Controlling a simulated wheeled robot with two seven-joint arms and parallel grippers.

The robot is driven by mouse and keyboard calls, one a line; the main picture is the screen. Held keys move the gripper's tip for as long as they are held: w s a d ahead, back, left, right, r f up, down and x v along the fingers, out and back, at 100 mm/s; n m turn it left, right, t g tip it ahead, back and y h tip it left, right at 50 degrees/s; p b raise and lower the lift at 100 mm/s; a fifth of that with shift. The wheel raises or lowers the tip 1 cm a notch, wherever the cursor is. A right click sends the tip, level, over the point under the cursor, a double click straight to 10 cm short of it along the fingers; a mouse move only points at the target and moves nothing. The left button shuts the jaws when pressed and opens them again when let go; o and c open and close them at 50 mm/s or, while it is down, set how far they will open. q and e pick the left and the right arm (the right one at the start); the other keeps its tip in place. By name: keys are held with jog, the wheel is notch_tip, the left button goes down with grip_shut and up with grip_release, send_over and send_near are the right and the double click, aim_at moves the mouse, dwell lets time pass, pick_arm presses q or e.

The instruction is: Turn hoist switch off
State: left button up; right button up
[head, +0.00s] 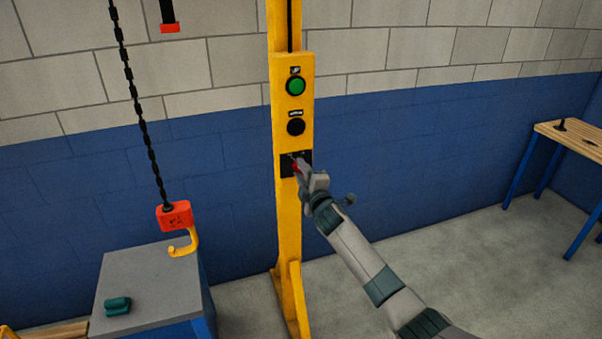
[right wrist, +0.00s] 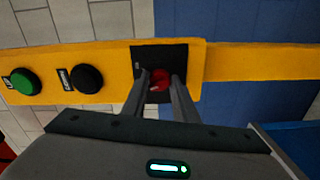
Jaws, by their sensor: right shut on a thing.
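The hoist switch is a red knob (right wrist: 160,79) on a black plate (right wrist: 148,58), low on the yellow control panel (head: 306,110). In the head view the knob (head: 296,166) is mostly hidden by my right gripper (head: 299,169). In the right wrist view my right gripper (right wrist: 160,88) has one finger on each side of the knob and is shut on it. The exact angle of the knob is hard to tell. My left gripper is not in view.
Above the switch are a green button (head: 295,86) and a black button (head: 296,127). A red hoist hook block (head: 175,216) hangs on a chain over a grey-topped cabinet (head: 150,285) at the left. A wooden table (head: 575,138) stands at the right.

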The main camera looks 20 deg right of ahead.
jog(key=shift+f+n, duration=0.1)
jog(key=shift+n, duration=0.9)
jog(key=o, duration=1)
jog(key=shift+s, duration=0.1)
jog(key=s+b, duration=0.1)
jog(key=s, duration=0.4)
jog(key=s+b, duration=0.1)
jog(key=s, duration=0.5)
jog(key=s+b, duration=0.2)
jog(key=s, duration=0.4)
jog(key=shift+s+d, duration=0.1)
jog(key=shift+d, duration=0.2)
